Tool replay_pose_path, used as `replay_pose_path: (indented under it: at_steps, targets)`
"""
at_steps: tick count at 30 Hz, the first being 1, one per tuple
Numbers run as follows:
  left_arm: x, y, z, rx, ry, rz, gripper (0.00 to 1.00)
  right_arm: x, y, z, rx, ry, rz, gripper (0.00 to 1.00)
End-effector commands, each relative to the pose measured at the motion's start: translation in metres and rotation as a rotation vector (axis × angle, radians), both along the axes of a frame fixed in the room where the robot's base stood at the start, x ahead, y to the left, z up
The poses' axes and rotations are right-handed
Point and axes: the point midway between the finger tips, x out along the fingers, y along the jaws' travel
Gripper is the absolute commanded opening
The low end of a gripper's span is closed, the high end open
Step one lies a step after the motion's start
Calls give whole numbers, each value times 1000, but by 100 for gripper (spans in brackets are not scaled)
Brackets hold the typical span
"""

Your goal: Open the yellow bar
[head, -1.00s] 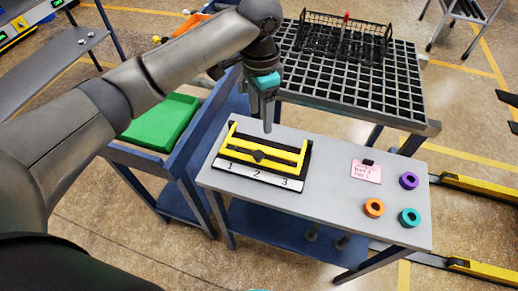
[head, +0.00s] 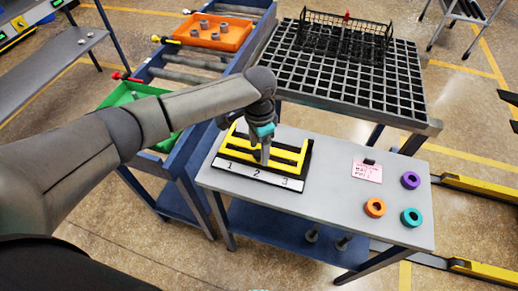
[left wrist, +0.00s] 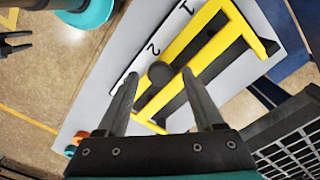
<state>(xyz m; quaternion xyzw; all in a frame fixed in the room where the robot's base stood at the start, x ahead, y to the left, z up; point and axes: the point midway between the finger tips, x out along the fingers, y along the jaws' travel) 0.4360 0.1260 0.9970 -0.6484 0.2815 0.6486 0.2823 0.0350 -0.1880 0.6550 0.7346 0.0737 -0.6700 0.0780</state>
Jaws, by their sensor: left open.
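The yellow bar (head: 284,166) belongs to a dark fixture on the grey table, above a white strip (head: 231,167) numbered 1, 2, 3. In the left wrist view the yellow bar (left wrist: 202,32) runs diagonally, with a round black knob (left wrist: 160,74) near its middle. My left gripper (head: 265,162) is over the middle of the fixture, pointing down. In the left wrist view my left gripper (left wrist: 161,72) is open and empty, its fingertips either side of the knob. I cannot tell whether they touch it. In the head view the gripper hides the knob.
Purple (head: 411,180), orange (head: 375,207) and teal (head: 411,217) rings and a pink note (head: 367,171) lie on the table's right. A black grid rack (head: 345,85) stands behind. A roller cart with an orange tray (head: 215,32) and green bin (head: 125,95) is left.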

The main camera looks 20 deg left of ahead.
Motion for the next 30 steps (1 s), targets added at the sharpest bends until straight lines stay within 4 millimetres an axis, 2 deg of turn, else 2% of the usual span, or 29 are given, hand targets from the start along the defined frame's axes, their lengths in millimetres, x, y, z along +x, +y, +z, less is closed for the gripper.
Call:
replay_pose_path:
  at_steps: [3,11,27,30]
  targets:
    - [0,0,-6,1,-1,0,69,0,0,-1,0,0,0,50]
    - [0,0,-6,0,0,0,69,0,0,-1,0,0,0,50]
    - [0,0,-6,0,0,0,8,0,0,-1,0,-1,0,50]
    - [0,0,-6,0,0,0,0,0,0,-1,0,-1,0,50]
